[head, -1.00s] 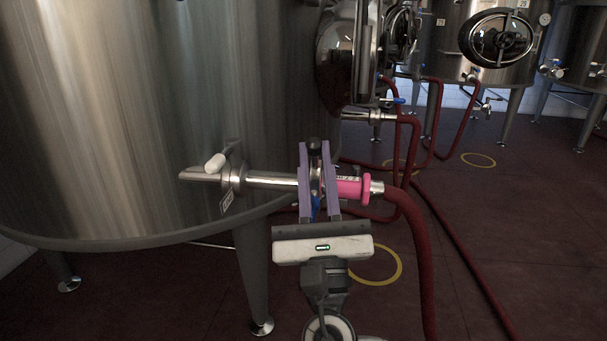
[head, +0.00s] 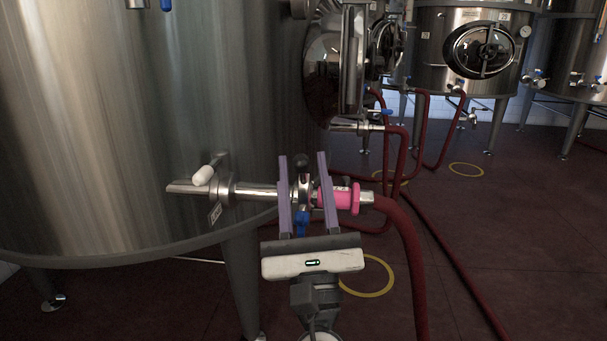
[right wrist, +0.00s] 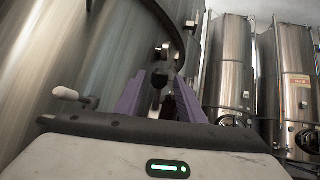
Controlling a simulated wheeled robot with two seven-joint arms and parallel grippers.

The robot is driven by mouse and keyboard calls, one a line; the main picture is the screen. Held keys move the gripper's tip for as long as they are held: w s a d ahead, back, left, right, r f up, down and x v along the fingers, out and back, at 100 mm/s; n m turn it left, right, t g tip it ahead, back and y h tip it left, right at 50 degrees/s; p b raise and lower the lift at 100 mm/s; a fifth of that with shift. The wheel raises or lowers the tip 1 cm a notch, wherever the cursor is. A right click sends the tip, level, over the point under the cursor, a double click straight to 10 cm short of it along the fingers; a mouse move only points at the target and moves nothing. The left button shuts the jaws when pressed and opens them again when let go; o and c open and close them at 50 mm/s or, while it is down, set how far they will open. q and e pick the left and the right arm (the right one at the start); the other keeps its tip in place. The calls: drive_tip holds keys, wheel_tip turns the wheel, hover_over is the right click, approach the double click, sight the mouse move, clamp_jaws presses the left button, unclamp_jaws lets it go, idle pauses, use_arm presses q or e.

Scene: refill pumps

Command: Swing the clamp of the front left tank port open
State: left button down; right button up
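The front left tank port is a steel pipe (head: 256,190) coming out of the big tank at left. The fingers hide parts of the pipe and fitting. In the right wrist view the dark knob (right wrist: 160,78) shows between the fingers. My left gripper is not in view.
A white-handled valve (head: 202,176) sits left on the same port. A red hose (head: 409,255) drops from the pink fitting to the floor at right. A tank leg (head: 240,285) stands behind my gripper. More tanks (head: 470,60) stand at the back.

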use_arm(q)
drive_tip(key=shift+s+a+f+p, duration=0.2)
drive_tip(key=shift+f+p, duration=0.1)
use_arm(e)
drive_tip(key=v, duration=1)
drive_tip(key=shift+s+f, duration=0.1)
